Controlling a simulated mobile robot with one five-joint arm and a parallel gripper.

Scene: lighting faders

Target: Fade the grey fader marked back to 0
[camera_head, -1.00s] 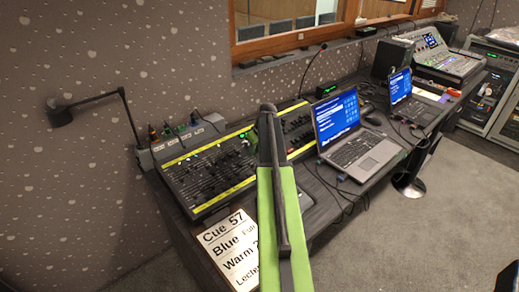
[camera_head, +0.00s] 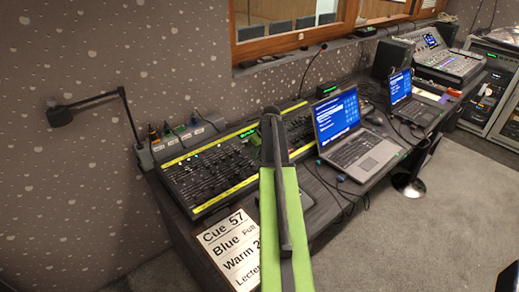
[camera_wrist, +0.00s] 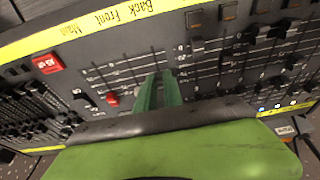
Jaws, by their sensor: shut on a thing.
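The lighting desk (camera_head: 215,165) is a long black fader board with yellow label strips, on the table. In the wrist view its yellow strip (camera_wrist: 105,22) reads Back, Front and Main upside down. My gripper (camera_wrist: 160,90) has its green fingers down among the fader slots under these labels, close together on a fader cap. The cap is hidden between the fingers, so its colour and its exact setting cannot be told. A red fader cap (camera_wrist: 112,98) sits to the left of the fingers.
A desk lamp (camera_head: 62,116) and small plugs (camera_head: 180,132) are at the left. Other fader caps (camera_wrist: 270,55) lie right of my fingers.

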